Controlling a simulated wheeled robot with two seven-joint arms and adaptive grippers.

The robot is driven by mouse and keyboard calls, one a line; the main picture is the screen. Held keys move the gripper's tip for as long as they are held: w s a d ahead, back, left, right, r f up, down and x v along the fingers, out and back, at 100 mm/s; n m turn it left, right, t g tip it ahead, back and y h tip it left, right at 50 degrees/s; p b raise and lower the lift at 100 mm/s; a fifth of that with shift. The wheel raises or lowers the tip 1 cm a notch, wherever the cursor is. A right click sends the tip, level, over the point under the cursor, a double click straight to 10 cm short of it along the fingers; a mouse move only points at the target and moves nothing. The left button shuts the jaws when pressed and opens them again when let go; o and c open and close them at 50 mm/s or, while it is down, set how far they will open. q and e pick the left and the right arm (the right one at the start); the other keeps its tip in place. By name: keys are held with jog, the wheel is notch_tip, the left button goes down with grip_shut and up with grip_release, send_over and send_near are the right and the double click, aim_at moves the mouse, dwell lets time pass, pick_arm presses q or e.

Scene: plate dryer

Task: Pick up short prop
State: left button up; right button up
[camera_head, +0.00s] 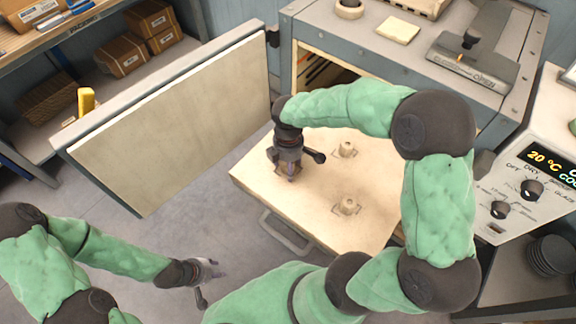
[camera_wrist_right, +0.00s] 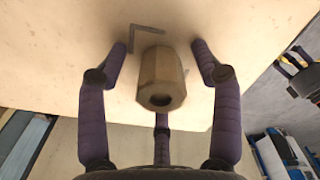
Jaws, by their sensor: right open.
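In the right wrist view a tan faceted prop (camera_wrist_right: 160,78) with a dark hole in its end stands between the spread purple fingers of my right gripper (camera_wrist_right: 160,62). I see a gap on each side of it. In the head view my right gripper (camera_head: 290,172) points down over the left part of the pale shelf board (camera_head: 300,205) and hides the prop under it. My left gripper (camera_head: 205,272) hangs over the floor, too small to read.
The dryer's open door (camera_head: 175,120) stands left of the board. A grey handle (camera_head: 285,232) sticks out at the board's front. The control panel (camera_head: 530,170) is at right. Shelves with boxes (camera_head: 122,55) are at back left. Grey floor lies open in front.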

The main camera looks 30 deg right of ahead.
jog(key=c, duration=1.3)
jog(key=shift+o, duration=0.2)
jog(key=shift+r, duration=0.2)
